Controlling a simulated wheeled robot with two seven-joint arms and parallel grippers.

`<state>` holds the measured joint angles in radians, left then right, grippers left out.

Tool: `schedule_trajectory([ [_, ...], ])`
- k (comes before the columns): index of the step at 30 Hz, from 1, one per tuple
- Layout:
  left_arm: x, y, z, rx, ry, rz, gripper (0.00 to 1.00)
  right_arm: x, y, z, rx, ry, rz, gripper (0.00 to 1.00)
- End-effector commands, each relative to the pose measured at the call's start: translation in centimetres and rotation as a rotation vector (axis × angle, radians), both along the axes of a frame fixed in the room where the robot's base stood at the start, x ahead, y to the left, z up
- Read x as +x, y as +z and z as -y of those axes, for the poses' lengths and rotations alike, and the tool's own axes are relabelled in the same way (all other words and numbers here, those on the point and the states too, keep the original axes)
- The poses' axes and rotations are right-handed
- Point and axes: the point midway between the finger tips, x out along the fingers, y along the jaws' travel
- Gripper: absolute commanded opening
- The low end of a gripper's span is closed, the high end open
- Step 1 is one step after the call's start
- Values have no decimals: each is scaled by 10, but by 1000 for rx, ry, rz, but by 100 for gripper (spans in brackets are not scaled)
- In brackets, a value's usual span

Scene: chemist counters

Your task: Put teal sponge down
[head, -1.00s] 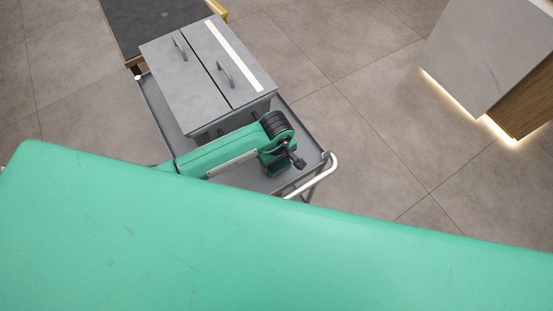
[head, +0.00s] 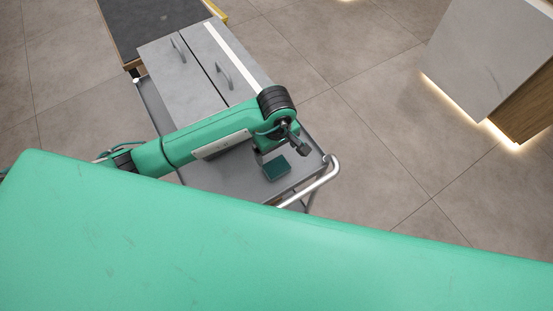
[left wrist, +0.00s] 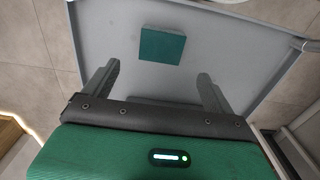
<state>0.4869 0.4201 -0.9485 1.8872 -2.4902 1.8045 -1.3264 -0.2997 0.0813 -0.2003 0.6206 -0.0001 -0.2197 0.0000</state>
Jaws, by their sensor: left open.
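The teal sponge (head: 277,168) is a small dark teal block lying on the grey top of the cart (head: 225,183), near its front right corner. In the left wrist view the sponge (left wrist: 162,45) lies flat on the grey surface, beyond the fingertips and apart from them. My left gripper (left wrist: 158,75) is open and empty, with its two dark fingers spread wide. In the head view my left arm reaches over the cart from the left, and the gripper is mostly hidden by the wrist. My right gripper is not in view.
A grey two-door cabinet (head: 183,82) with handles stands on the cart behind the arm. A metal handle rail (head: 322,182) is at the cart's right end. A dark-topped platform (head: 150,24) is at the back. A lit grey counter (head: 490,55) stands at the right, with clear floor between.

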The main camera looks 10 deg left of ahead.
Motion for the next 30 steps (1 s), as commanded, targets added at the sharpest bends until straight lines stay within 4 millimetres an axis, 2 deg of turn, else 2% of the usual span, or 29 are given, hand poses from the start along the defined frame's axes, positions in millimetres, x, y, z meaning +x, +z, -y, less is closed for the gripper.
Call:
schedule_trajectory([
  [3, 1, 15, 0, 0, -2, 3, 89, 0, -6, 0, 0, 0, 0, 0],
  [9, 0, 28, 0, 1, -1, 0, 89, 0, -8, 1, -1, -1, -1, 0],
  [30, -1, 28, 0, 1, 0, -1, 89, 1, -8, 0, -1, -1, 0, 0],
])
